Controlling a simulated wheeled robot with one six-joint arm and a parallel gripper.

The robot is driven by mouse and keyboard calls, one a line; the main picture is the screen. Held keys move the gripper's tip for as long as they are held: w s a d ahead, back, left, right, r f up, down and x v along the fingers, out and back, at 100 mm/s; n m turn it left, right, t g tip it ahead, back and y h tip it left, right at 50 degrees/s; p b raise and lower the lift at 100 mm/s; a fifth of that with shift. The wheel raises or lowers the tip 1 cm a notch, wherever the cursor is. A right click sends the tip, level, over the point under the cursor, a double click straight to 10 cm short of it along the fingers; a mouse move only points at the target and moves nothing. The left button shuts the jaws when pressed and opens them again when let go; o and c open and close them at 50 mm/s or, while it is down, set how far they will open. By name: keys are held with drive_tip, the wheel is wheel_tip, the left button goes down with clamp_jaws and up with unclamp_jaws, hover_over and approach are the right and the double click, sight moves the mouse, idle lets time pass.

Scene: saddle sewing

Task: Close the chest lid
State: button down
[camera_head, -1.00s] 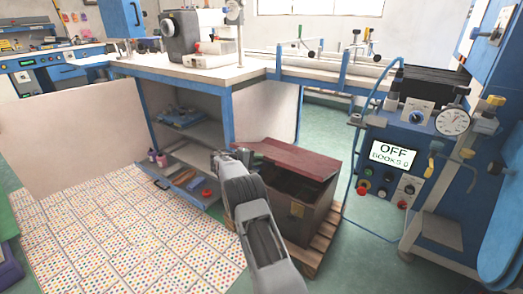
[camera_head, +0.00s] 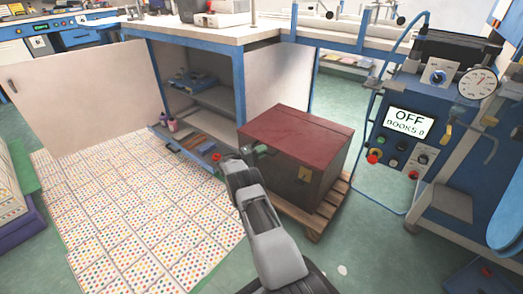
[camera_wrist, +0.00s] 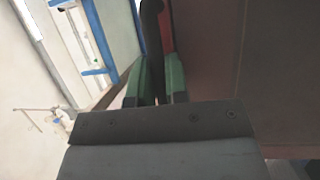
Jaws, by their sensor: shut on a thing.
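The chest (camera_head: 311,178) is a dark brown box with a dark red lid (camera_head: 297,130) and a brass-coloured latch plate on its front. The lid lies down flat over the box, with no gap that I can make out. My gripper (camera_head: 258,150) is at the lid's left side. In the wrist view its green fingers (camera_wrist: 155,82) are shut on a dark curved handle (camera_wrist: 151,30) beside the reddish lid (camera_wrist: 203,50). How the handle joins the lid is hard to see.
The chest stands on a wooden pallet (camera_head: 318,229). Behind it is a blue-framed bench with an open cabinet (camera_head: 213,103). A blue machine with an OFF display (camera_head: 409,122) stands to the right. Dotted sheets (camera_head: 140,220) cover the floor at left.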

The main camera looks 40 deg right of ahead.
drive_tip(key=shift+s+d+f, duration=0.1)
drive_tip(key=shift+d+f, duration=0.15)
drive_tip(key=shift+f, duration=0.1)
drive_tip(key=c, duration=1.4)
unclamp_jaws()
drive_tip(key=shift+d+f, duration=0.1)
drive_tip(key=shift+f, duration=0.05)
drive_tip(key=shift+o, duration=1.3)
drive_tip(key=shift+a, duration=0.2)
drive_tip(key=shift+a, duration=0.15)
drive_tip(key=w+a+f+p, duration=0.1)
drive_tip(key=a+p, duration=0.2)
drive_tip(key=a, duration=1)
drive_tip(key=shift+w+a, duration=0.2)
drive_tip(key=shift+w, duration=0.05)
